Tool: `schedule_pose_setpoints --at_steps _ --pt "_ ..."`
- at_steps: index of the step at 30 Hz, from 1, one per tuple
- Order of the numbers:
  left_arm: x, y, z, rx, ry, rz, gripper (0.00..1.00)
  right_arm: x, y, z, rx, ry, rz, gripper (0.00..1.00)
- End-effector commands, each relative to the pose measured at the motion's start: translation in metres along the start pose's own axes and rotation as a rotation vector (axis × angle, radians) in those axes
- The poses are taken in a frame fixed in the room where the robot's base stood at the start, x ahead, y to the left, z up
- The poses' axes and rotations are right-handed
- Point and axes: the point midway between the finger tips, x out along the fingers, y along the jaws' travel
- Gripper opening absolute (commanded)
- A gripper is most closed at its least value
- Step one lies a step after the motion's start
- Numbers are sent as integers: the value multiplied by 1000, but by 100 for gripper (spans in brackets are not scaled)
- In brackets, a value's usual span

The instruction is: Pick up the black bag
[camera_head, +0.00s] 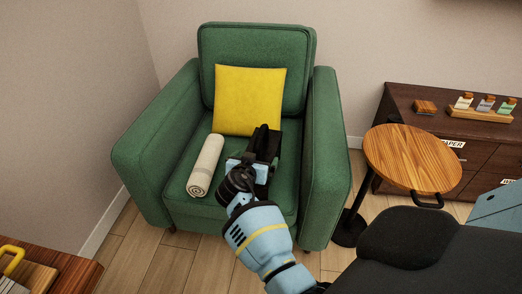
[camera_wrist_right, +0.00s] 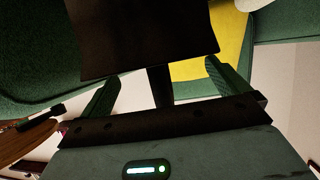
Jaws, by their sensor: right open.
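The black bag (camera_head: 272,143) sits on the seat of the green armchair (camera_head: 255,45), against its right armrest. In the right wrist view, the bag's dark body (camera_wrist_right: 145,40) fills the top middle. A narrow dark strip, perhaps its handle, runs down from it between my fingers. My right gripper (camera_head: 258,152) is at the bag's near side and partly hides it. Its two fingers also show in the right wrist view (camera_wrist_right: 162,84), spread apart on either side of the strip and not closed on it. My left gripper is not in view.
A yellow cushion (camera_head: 250,100) leans on the backrest. A rolled cream towel (camera_head: 206,165) lies left of the bag. A round wooden side table (camera_head: 412,158) and a dark cabinet (camera_head: 480,145) stand on the right. A wooden surface (camera_head: 60,262) is at the lower left.

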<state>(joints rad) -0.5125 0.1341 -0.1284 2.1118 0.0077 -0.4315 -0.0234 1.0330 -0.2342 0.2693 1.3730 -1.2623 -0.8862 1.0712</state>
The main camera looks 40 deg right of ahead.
Motion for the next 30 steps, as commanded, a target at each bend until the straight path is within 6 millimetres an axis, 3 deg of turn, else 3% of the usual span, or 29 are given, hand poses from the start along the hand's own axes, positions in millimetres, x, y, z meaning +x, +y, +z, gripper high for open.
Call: schedule_pose_setpoints --at_steps 9,18,30 --pt "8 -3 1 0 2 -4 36 41 2 4 -1 0 1 100" --pt "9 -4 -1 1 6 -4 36 44 2 3 0 0 0 99" --pt "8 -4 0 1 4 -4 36 43 2 3 -1 0 1 46"
